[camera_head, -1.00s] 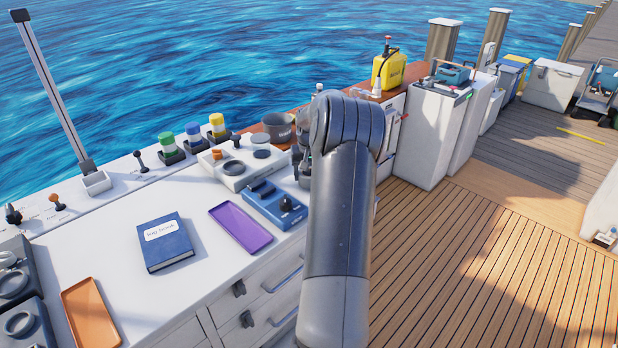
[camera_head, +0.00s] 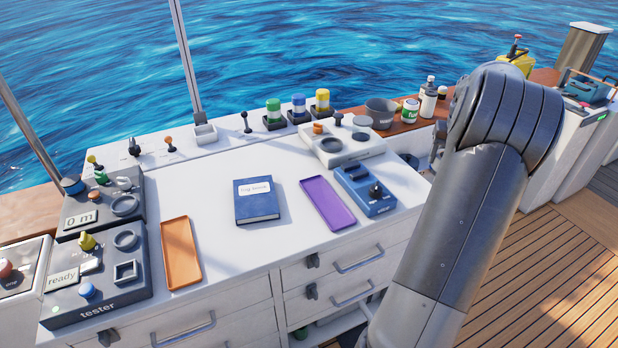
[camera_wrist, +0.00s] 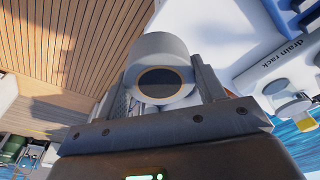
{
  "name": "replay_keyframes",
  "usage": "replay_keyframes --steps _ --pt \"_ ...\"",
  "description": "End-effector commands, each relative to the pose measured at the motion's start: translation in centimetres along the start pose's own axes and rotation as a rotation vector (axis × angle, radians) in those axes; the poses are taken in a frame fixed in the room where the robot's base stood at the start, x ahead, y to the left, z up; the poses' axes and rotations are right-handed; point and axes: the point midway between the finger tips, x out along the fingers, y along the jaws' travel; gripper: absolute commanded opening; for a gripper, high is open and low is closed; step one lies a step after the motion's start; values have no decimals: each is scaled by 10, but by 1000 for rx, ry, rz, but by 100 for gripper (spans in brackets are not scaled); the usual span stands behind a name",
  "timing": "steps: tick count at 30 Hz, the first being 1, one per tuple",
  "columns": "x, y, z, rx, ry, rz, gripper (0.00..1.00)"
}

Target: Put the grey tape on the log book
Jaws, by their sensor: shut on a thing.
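The blue log book (camera_head: 256,201) lies flat on the white counter, its white label facing up, between an orange tray and a purple tray. In the wrist view, my gripper (camera_wrist: 160,88) is shut on the grey tape (camera_wrist: 160,50), a roll held between its two fingers with its dark round hole towards the camera. In the head view, my arm stands at the right, and the gripper and tape are hidden behind it. The tape is apart from the log book.
The orange tray (camera_head: 181,253) lies left of the book and the purple tray (camera_head: 327,203) right of it. A blue device (camera_head: 366,188) stands beyond the purple tray. A dark tester box (camera_head: 95,290) is at the left. Bare counter surrounds the book.

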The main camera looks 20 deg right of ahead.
Motion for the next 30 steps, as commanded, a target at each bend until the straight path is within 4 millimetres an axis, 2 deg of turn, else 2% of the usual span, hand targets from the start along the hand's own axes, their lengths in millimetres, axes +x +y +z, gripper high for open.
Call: replay_keyframes --steps 2,5,8,14,18,24,27,30 --pt "-1 -7 0 -15 0 -2 38" --pt "-3 -31 -1 -69 0 -10 38" --pt "-6 -72 0 -163 -1 -24 38" --pt "-17 -178 17 -421 -3 -62 38" --pt "-25 -249 40 -603 -3 -91 38" --pt "-37 -334 84 -848 -2 -128 38" --pt "-42 -364 104 -943 -1 -141 38" --pt "-46 -385 119 -1011 0 -152 38"
